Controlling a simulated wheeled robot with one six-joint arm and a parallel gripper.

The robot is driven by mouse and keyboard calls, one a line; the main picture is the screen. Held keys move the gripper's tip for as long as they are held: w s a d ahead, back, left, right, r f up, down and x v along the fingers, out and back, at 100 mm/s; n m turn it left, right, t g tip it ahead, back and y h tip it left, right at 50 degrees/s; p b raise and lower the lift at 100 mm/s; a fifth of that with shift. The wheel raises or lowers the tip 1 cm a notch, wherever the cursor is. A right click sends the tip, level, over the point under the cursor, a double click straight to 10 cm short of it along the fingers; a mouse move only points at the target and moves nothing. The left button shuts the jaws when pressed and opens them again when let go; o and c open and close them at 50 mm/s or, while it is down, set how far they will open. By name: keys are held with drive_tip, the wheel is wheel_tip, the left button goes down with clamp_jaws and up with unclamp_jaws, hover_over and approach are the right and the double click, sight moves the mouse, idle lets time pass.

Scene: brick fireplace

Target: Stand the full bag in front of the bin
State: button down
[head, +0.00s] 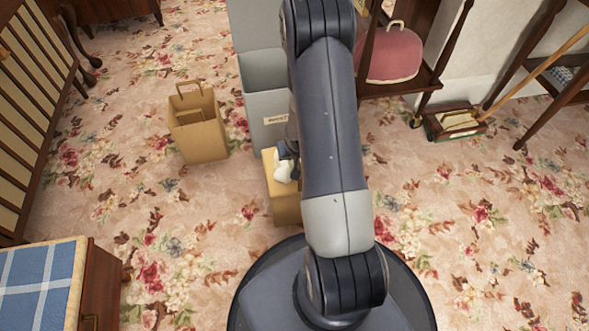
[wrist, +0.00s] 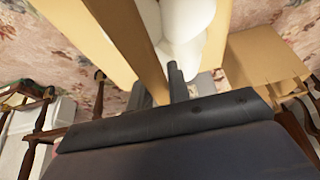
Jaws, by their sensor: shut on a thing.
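The full bag (head: 284,206) is a tan paper bag with white contents showing at its top. In the head view it is upright in front of the grey bin (head: 268,105), partly hidden by my arm. I cannot tell whether its base touches the carpet. My gripper (head: 287,152) is shut on the full bag at its top; the arm hides most of the grip. In the wrist view the fingers (wrist: 172,82) are close against the bag's tan paper (wrist: 118,38) and white contents (wrist: 180,25). The bin has a small label on its front.
Another tan paper bag (head: 200,135) with upright handles stands on the carpet left of the bin; it also shows in the wrist view (wrist: 262,68). A wooden stand with a pink bag (head: 390,55) is at right. A blue-checked cloth (head: 38,285) lies at front left.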

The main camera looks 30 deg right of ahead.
drive_tip(key=shift+f+b, duration=1.2)
drive_tip(key=shift+f, duration=0.9)
drive_tip(key=shift+f, duration=0.25)
drive_tip(key=c, duration=1.3)
unclamp_jaws()
drive_tip(key=shift+r, duration=0.1)
drive_tip(key=shift+c, duration=0.2)
drive_tip(key=p+v, duration=0.5)
drive_tip(key=v, duration=0.7)
drive_tip(key=shift+r+p, duration=0.15)
drive_tip(key=shift+p, duration=0.2)
